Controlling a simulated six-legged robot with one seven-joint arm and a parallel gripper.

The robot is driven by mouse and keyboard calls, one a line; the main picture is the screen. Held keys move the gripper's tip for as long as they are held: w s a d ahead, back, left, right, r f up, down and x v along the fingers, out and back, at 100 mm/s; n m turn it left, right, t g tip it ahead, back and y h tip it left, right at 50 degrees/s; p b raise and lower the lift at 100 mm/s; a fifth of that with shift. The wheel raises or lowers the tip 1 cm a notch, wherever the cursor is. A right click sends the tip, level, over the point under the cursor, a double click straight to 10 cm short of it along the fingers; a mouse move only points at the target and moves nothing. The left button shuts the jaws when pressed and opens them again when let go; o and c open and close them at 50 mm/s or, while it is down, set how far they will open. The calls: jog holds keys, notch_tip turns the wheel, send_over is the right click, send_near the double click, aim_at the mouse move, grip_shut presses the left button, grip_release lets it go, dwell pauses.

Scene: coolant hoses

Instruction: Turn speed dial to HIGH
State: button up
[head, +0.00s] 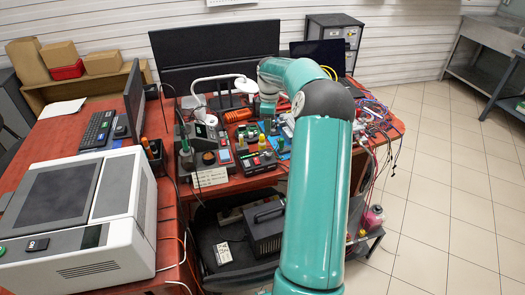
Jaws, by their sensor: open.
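A grey bench device (201,163) stands near the front edge of the red table, with a dark round knob (208,158) on its face. This knob may be the speed dial, but its markings and setting are too small to read. My teal arm reaches over the table from the lower right and bends down at its far end. My gripper (268,107) is small in view, pointing down above the crowded bench, behind and to the right of the device. It is open, apart from the knob; its fingertips are hard to make out.
A black box with yellow and red parts (257,163) sits right of the device. Cables and small parts crowd the right end. A large white machine (80,215) fills the left. Tiled floor (455,200) is clear at right.

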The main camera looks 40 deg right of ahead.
aim_at(269, 154)
notch_tip(269, 154, down, 13)
jog(key=shift+s+f, duration=0.1)
jog(key=shift+f, duration=0.1)
dwell(0.3)
grip_shut()
